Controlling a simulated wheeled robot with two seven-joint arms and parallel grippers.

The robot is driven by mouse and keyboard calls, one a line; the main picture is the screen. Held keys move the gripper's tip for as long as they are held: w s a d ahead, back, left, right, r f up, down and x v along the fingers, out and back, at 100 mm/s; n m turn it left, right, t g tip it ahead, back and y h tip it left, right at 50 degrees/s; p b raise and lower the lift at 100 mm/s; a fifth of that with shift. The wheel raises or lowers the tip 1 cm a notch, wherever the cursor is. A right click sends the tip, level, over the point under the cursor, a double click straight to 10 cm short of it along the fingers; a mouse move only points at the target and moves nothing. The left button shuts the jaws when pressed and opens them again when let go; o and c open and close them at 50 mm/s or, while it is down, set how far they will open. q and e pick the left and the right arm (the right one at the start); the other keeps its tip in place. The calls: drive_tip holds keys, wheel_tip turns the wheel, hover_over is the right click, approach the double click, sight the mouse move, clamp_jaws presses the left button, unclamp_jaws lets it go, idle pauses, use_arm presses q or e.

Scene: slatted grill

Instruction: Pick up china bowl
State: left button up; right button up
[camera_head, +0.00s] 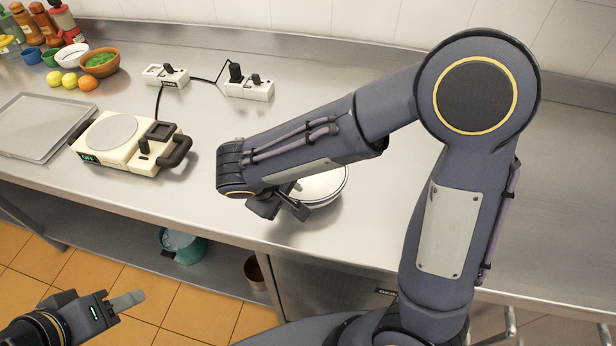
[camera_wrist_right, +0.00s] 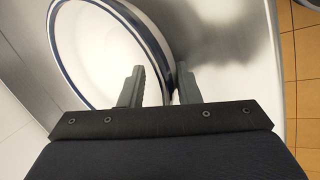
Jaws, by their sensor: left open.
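The china bowl (camera_head: 328,186) is white with a dark blue rim. It stands on the steel counter, partly hidden behind my right forearm in the head view. In the right wrist view the bowl (camera_wrist_right: 98,50) fills the upper left. My right gripper (camera_wrist_right: 160,88) is at the bowl's edge with its fingers apart. One finger is over the inside of the bowl and the other is outside, with the rim between them. In the head view my right gripper (camera_head: 292,205) is at the bowl's near left side. My left gripper (camera_head: 122,303) is open and empty, low over the floor.
Power strips (camera_head: 248,88) with a cable lie behind. Lemons, small bowls and bottles stand at the back left. The counter (camera_head: 560,200) right of my arm is clear.

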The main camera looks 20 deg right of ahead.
clamp_jaws()
drive_tip(key=shift+r, duration=0.15)
